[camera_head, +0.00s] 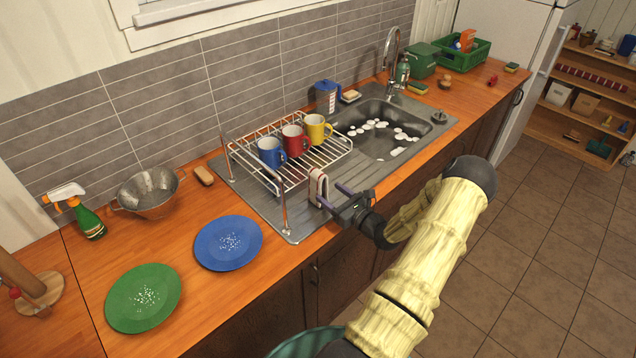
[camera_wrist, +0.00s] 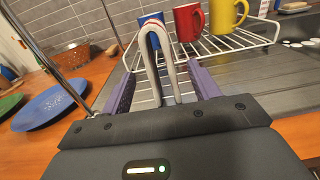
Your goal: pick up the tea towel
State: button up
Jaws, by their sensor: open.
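The tea towel (camera_head: 318,187) is a narrow, off-white cloth with a red stripe, folded over in an upside-down U at the front of the dish rack (camera_head: 262,180). What it hangs on is hidden. In the wrist view the tea towel (camera_wrist: 153,62) stands upright between my two purple fingers, with a gap on each side. My gripper (camera_head: 333,198) is open at the towel's lower right in the head view. In the wrist view my gripper (camera_wrist: 160,85) has its fingers spread on either side of the towel.
Blue, red and yellow mugs (camera_head: 293,139) stand on the wire rack behind the towel. A thin upright post (camera_head: 283,212) rises left of it. Blue (camera_head: 228,262) and green plates lie on the counter at left. The soapy sink (camera_head: 385,115) is at right.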

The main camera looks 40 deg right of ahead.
aim_at(324, 188)
jog(key=w, duration=0.3)
jog(key=shift+w+p, duration=0.15)
jog(key=shift+p, duration=0.2)
jog(key=shift+a, duration=0.1)
jog(key=shift+w+r+p, duration=0.15)
jog(key=shift+w+p, duration=0.15)
jog(key=shift+w, duration=0.05)
jog(key=w+p, duration=0.2)
jog(key=w, duration=0.2)
jog(key=shift+w+a, duration=0.15)
jog(key=shift+w, duration=0.1)
jog(key=shift+c, duration=0.4)
jog(key=c, duration=1)
